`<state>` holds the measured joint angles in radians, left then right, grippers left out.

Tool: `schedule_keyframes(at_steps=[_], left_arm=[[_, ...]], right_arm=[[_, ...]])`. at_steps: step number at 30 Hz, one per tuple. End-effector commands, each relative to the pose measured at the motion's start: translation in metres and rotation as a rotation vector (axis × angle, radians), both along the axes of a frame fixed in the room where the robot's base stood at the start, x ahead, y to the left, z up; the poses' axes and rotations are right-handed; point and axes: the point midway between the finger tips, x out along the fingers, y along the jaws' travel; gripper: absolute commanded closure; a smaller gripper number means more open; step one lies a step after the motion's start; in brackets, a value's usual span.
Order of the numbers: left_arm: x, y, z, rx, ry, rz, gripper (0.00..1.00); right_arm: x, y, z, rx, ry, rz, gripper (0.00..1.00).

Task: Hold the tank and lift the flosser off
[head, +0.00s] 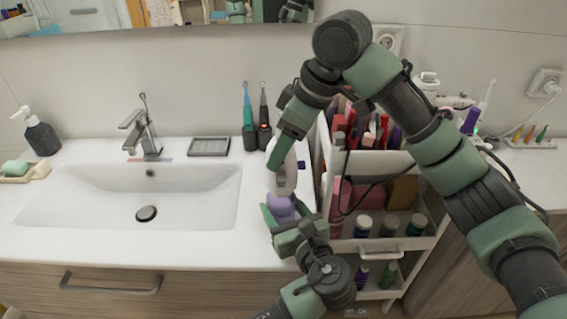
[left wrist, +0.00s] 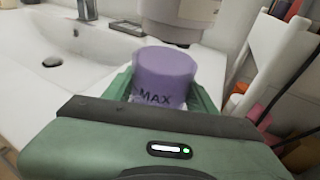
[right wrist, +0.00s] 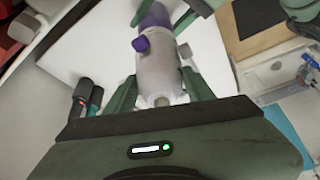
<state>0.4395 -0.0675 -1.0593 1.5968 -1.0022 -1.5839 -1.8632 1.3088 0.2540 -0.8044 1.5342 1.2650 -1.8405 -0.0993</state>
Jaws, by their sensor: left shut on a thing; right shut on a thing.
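The purple tank (head: 280,205) is upright at the counter's front edge, with my left gripper (head: 287,222) shut around its sides. In the left wrist view the tank (left wrist: 165,72) shows dark "MAX" lettering, and its top face is visible. The white flosser body (head: 283,178) is just above it, gripped near its upper end by my right gripper (head: 283,150). Its grey-white lower end (left wrist: 170,28) appears apart from the tank in the left wrist view. The right wrist view shows the flosser (right wrist: 160,75) between the fingers, with a purple button.
A white cart (head: 398,245) full of cosmetics stands close on the right. The sink (head: 190,190) is on the left. Two electric toothbrushes (head: 248,115) and a grey soap tray (head: 209,146) stand behind. My right arm crosses above the cart.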

Motion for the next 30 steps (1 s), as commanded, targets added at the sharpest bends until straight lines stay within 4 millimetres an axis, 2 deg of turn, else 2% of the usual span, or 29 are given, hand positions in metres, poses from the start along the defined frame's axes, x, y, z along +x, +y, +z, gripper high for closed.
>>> schedule_keyframes(at_steps=[1,3,9,19,20,22,23,30], left_arm=[[0.000,0.000,0.000,0.001,0.000,0.000,0.84],[0.000,0.000,0.000,0.001,0.000,0.000,0.84],[0.000,0.000,0.000,0.001,0.000,0.000,0.84],[0.000,0.000,0.000,0.001,0.000,0.000,0.84],[0.000,0.000,0.000,0.001,0.000,0.000,0.41],[0.000,0.000,0.000,0.001,0.000,0.000,0.21],[0.000,0.000,0.000,0.001,0.000,0.000,0.18],[0.000,0.000,0.000,0.000,0.000,0.000,0.18]], right_arm=[[0.000,0.001,0.013,0.003,-0.005,0.001,0.92],[0.000,0.001,0.027,0.004,-0.004,0.000,0.92],[0.000,0.001,0.054,0.002,-0.002,0.000,0.92],[0.000,0.000,0.060,0.001,0.000,0.000,0.92],[0.000,0.000,0.060,0.001,0.000,0.000,0.92],[0.000,0.000,0.060,0.001,0.000,0.000,0.92],[0.000,0.000,0.060,0.001,0.000,0.000,0.92],[0.000,0.000,0.060,0.001,0.000,0.000,0.92]])
